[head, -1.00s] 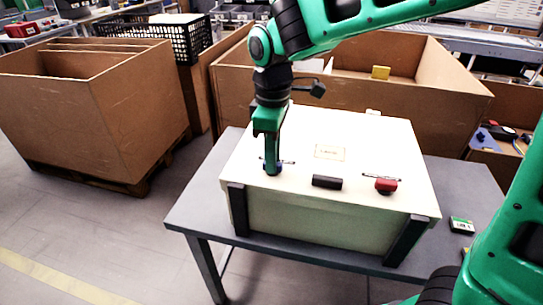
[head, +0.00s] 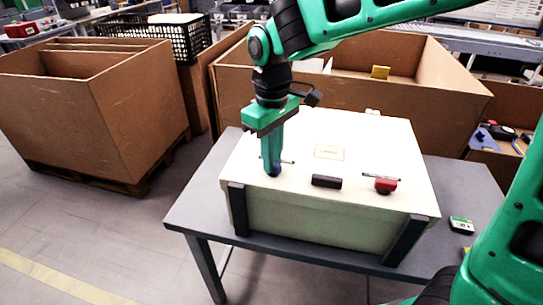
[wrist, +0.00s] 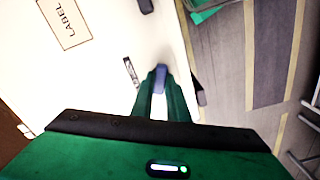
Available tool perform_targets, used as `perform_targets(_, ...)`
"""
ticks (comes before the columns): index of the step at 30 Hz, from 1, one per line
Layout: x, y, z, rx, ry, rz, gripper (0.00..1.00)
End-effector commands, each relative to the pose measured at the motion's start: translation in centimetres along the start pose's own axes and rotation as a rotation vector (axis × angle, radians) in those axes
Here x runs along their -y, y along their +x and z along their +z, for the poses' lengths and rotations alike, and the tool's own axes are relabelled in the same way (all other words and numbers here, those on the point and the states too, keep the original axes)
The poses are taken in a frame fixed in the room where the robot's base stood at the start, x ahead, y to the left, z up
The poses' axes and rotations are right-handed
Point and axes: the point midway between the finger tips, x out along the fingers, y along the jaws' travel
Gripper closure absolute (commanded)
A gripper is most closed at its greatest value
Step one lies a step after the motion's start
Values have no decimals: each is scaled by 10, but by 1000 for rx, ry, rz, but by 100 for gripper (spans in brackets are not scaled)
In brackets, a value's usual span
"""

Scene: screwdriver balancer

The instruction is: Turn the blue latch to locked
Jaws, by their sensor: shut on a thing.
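The blue latch (wrist: 160,78) shows in the wrist view between the tips of my gripper's fingers. My gripper (head: 273,172) is shut on it, pointing down at the lid's left front part. In the head view the fingers hide most of the latch. A thin dark-and-light marking (wrist: 131,73) lies on the lid beside the latch. The cream case (head: 330,228) is closed, with a red latch (head: 386,186) on the right and a dark handle (head: 327,181) between the two latches.
The case stands on a grey table (head: 200,195). A small green-and-white box (head: 461,225) sits on the table at the right. Large cardboard boxes (head: 140,110) stand at the left and behind the table. The lid's middle, around its label (head: 329,152), is clear.

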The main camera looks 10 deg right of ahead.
Motion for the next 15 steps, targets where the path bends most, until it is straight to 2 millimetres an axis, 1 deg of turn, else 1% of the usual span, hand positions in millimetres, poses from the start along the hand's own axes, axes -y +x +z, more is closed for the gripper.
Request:
perform_targets(1, -4, -1, -1, -5, 53, 3, 100)
perform_targets(15, -4, -1, -2, -8, 499, 2, 100)
